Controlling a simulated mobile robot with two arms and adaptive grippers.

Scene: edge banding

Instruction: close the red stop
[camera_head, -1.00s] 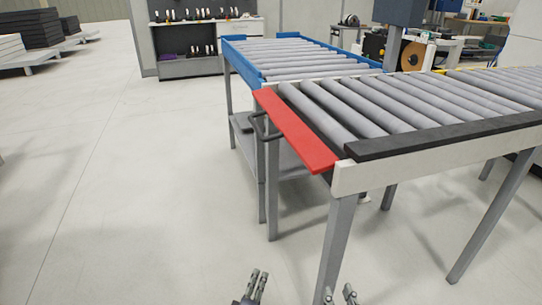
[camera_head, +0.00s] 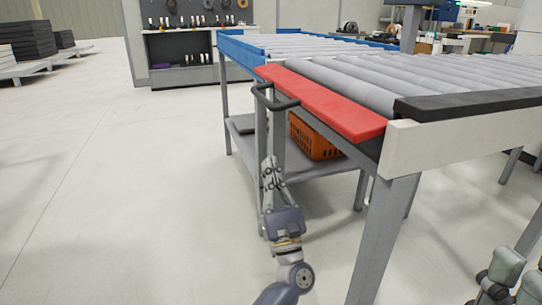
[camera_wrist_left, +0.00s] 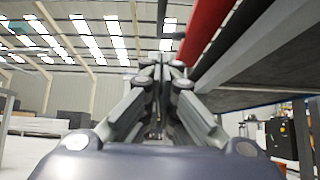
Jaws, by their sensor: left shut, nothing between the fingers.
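The red stop (camera_head: 325,101) is a long flat red bar along the near left end of the roller conveyor, roughly level with the rollers. A dark loop handle (camera_head: 275,103) sticks out at its far left end. My left gripper (camera_head: 271,163) points upward below the handle, shut and empty, apart from the stop in the picture. In the left wrist view the shut fingers (camera_wrist_left: 160,65) point up, and the stop (camera_wrist_left: 205,25) shows above right of them. Part of my right gripper (camera_head: 510,268) shows at the lower right edge; its jaw state is unclear.
The conveyor (camera_head: 355,90) has grey legs and a lower shelf (camera_head: 325,166). An orange crate (camera_head: 312,140) sits under the stop. A blue-railed conveyor section (camera_head: 240,50) lies behind. The floor to the left is clear.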

